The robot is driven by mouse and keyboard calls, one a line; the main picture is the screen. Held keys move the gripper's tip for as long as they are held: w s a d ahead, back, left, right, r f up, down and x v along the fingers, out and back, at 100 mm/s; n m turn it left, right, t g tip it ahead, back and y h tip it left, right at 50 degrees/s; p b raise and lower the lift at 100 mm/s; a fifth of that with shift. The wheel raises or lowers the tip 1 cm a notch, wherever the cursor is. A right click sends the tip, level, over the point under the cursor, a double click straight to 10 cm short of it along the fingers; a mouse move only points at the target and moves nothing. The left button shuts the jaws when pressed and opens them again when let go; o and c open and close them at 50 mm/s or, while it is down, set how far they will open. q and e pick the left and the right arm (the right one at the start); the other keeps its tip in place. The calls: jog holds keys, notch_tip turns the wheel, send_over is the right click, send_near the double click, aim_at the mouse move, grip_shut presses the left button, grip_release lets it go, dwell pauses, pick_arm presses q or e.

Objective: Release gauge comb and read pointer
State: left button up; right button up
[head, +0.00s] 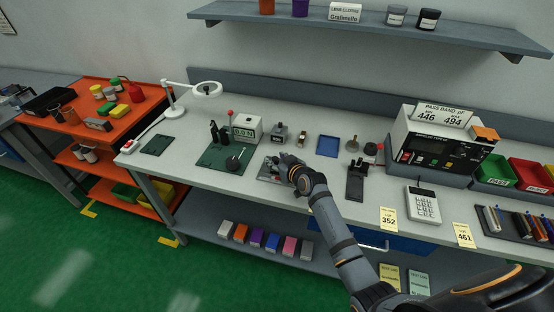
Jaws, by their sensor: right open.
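My right gripper (276,164) is open over a small grey plate (266,180) near the front edge of the bench, just right of a dark green mat. The gripper and wrist cover part of the plate, and small parts there are too small to tell. I cannot make out a gauge comb or whether the fingers touch anything. On the green mat (208,161) stand black upright fixtures (218,132) and a black round-based piece (233,164). Behind them is a pale box labelled 0.5 N (243,133). No pointer can be read. My left gripper is not in view.
A black stand (355,182), a calculator-like keypad (422,205) and yellow cards 352 (388,219) and 461 (464,235) lie to the right. A blue tray (328,146) is behind. An instrument (436,146) fills the back right.

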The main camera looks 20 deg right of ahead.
jog(key=shift+c, duration=0.2)
grip_shut()
dwell(0.3)
jog(key=shift+s+d, duration=0.4)
jog(key=shift+d, duration=0.15)
jog(key=shift+o, duration=0.2)
grip_release()
jog(key=shift+a, duration=0.1)
jog(key=shift+s+d, duration=0.2)
jog(key=shift+s, duration=0.1)
jog(key=v, duration=1.1)
jog(key=shift+r, duration=0.2)
